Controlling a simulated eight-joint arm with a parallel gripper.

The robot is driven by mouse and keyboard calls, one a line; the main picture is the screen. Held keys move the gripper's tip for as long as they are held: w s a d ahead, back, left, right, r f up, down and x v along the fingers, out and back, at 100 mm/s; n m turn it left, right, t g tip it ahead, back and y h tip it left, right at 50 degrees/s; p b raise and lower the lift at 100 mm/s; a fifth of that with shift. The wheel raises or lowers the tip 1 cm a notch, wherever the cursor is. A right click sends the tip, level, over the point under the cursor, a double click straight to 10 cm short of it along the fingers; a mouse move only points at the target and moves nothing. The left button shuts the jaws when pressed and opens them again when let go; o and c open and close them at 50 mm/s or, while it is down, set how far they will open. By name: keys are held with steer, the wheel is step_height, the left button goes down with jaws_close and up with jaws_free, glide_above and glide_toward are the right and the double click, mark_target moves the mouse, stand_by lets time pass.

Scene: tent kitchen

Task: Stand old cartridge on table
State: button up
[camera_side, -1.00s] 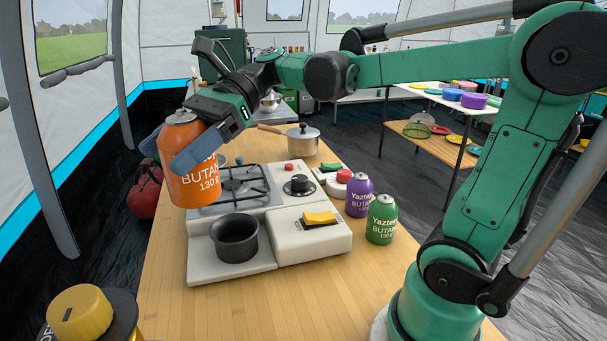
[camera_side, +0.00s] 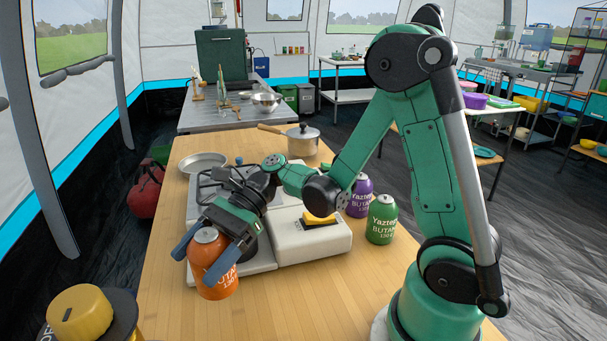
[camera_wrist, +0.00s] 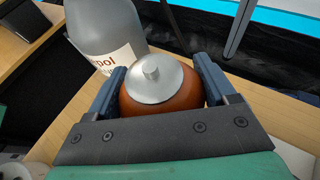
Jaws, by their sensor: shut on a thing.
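My gripper (camera_side: 193,270) is shut on the orange butane cartridge (camera_side: 211,262), one blue finger on each side of it. The cartridge is close to upright at the near left of the wooden table (camera_side: 310,310), in front of the stove. Its base is at or just above the table; I cannot tell if it touches. In the wrist view, the cartridge's silver top (camera_wrist: 157,82) shows between the fingers, with its orange shoulder below. Its lower body is hidden there.
A grey bottle (camera_wrist: 105,22) stands close to the cartridge in the wrist view. The stove unit (camera_side: 315,243) lies behind my gripper. A green cartridge (camera_side: 381,220) and a purple one (camera_side: 359,197) stand to its right. A yellow-topped object (camera_side: 82,310) is at the lower left.

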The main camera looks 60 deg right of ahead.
mark_target(199, 288)
steer(key=shift+f, duration=2.05)
steer(key=o, duration=1.5)
steer(key=s+d+r+n+t+h, duration=0.3)
steer(key=d+r+n+t+h, duration=0.2)
steer(key=n+h, duration=0.8)
steer(key=d+r+n, duration=0.1)
steer(key=d+n, duration=0.2)
steer(key=n, duration=0.3)
steer(key=shift+r+n, duration=0.3)
steer(key=shift+n, duration=0.1)
steer(key=shift+s, duration=0.1)
